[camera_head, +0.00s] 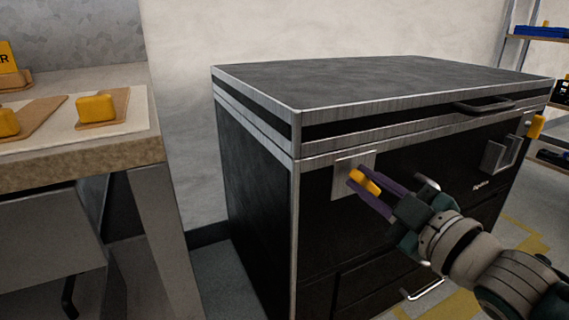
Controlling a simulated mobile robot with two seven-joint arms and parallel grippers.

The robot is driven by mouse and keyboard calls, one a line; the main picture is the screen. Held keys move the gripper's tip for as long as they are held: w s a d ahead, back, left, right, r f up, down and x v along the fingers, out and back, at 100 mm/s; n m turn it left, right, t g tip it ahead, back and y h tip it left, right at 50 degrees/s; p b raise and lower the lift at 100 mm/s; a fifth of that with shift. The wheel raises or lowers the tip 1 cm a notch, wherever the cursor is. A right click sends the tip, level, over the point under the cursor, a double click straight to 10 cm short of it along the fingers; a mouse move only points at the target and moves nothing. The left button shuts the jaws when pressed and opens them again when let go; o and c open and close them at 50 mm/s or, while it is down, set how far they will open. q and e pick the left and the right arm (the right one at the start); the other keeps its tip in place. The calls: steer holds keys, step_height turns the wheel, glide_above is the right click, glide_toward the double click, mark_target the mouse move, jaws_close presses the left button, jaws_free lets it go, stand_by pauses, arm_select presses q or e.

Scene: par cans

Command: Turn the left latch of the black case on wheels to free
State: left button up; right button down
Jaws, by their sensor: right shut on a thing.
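The black case (258,185) with metal edges stands in the middle of the head view, its dark lid (390,80) down. Its left latch (366,183) has a yellow knob on a light metal plate (341,178) near the front's left edge. My right gripper (368,190), with purple fingers, reaches in from the lower right and is shut on the yellow knob. The fingers partly cover it. Another yellow latch knob (536,127) shows at the far right of the front. My left gripper is not in view. The wheels are not visible.
A table (80,170) at the left holds yellow blocks (96,109) on tan pieces. A dark handle (484,105) juts from the lid's front edge, and a metal bracket (494,156) from the front. Shelves (540,38) stand at the back right.

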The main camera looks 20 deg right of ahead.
steer(key=n, duration=0.4)
steer(key=shift+a+f+n+b, duration=0.25)
steer(key=shift+f+n+b, duration=0.05)
steer(key=shift+f, duration=0.05)
steer(key=shift+f+n+b, duration=0.15)
steer(key=shift+n+b, duration=0.1)
steer(key=shift+n, duration=0.7)
steer(key=shift+f+n+b, duration=0.15)
steer(key=shift+n+b, duration=0.1)
steer(key=shift+n, duration=1)
steer(key=c, duration=0.8)
jaws_free()
steer(key=s+p, duration=0.2)
steer(key=s, duration=0.8)
steer(key=shift+d, duration=0.35)
